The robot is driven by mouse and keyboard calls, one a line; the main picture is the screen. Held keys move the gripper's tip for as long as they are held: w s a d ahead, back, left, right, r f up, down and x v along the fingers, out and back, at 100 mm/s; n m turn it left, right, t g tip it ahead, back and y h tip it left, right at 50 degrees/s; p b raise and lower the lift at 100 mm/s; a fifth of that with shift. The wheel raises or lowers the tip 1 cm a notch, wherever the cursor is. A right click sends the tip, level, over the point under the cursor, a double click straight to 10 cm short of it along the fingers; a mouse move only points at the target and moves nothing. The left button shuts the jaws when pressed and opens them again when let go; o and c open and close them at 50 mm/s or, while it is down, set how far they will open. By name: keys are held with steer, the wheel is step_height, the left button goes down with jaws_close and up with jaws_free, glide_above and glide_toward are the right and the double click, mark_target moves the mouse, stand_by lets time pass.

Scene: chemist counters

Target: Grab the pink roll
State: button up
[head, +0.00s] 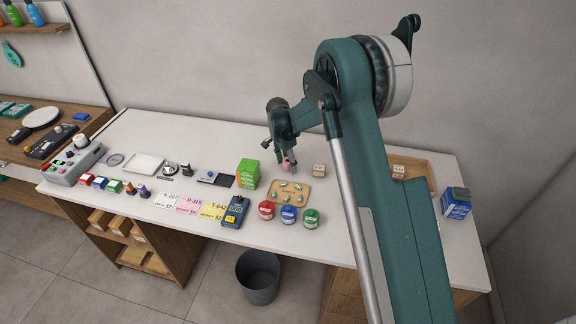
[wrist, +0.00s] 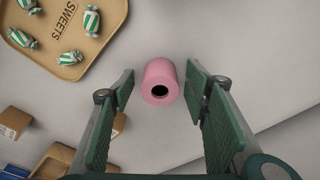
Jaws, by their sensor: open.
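The pink roll (wrist: 160,76) is a short cylinder with a dark hole in its end. In the wrist view it lies between the tips of my open gripper (wrist: 158,88), with a gap on each side. In the head view the pink roll (head: 286,167) shows small on the white counter, behind the sweets tray. My gripper (head: 276,150) is right above and beside it there. How far the fingertips are above the counter is hard to tell.
A tan sweets tray (wrist: 110,30) with green-striped candies is close by. A green box (head: 247,174) stands left of it and small tan boxes (head: 319,170) to the right. Red, blue and green jars (head: 288,214) line the front edge.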

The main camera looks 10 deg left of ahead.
steer(key=c, duration=1)
steer(key=shift+r, duration=0.2)
steer(key=shift+r, duration=4.85)
